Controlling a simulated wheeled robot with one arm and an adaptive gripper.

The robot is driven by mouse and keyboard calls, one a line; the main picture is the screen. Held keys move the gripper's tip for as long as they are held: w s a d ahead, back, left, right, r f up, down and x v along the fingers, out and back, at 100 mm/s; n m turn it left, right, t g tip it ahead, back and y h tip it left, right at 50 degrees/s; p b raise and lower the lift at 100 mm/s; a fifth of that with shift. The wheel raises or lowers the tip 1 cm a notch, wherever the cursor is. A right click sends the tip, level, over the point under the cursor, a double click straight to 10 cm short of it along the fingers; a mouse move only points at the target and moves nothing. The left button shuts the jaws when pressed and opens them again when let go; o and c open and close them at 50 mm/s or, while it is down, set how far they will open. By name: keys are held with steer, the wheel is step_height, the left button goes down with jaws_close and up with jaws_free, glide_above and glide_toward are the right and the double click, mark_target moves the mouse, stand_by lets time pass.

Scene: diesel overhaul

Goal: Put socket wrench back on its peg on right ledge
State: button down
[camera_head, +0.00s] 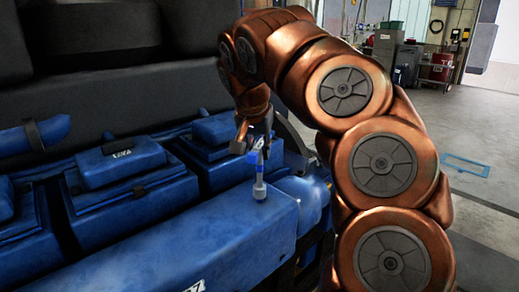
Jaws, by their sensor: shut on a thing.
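My gripper (256,143) is at the end of my copper-coloured arm, above the right end of the blue engine ledge (215,243). It is shut on the upper part of the socket wrench (260,187). The wrench is grey with a blue band and hangs about upright, with its wider socket end down. That lower end shows against the ledge's top surface; I cannot tell whether it touches. I cannot make out a peg there; it may be hidden by the wrench.
Blue engine covers (122,163) stand in a row behind the ledge. A rounded blue part (308,197) is beside the ledge's right end. Open floor (487,145) lies to the right, with a red cart (438,67) and grey cabinets far back.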

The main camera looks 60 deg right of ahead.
steer(key=shift+f+b, duration=0.85)
steer(key=shift+b, duration=0.1)
steer(key=c, duration=1)
jaws_free()
steer(key=shift+o, duration=0.4)
steer(key=o, duration=0.5)
steer(key=shift+r, duration=0.1)
steer(key=shift+r+p, duration=1.55)
steer(key=shift+r, duration=2.85)
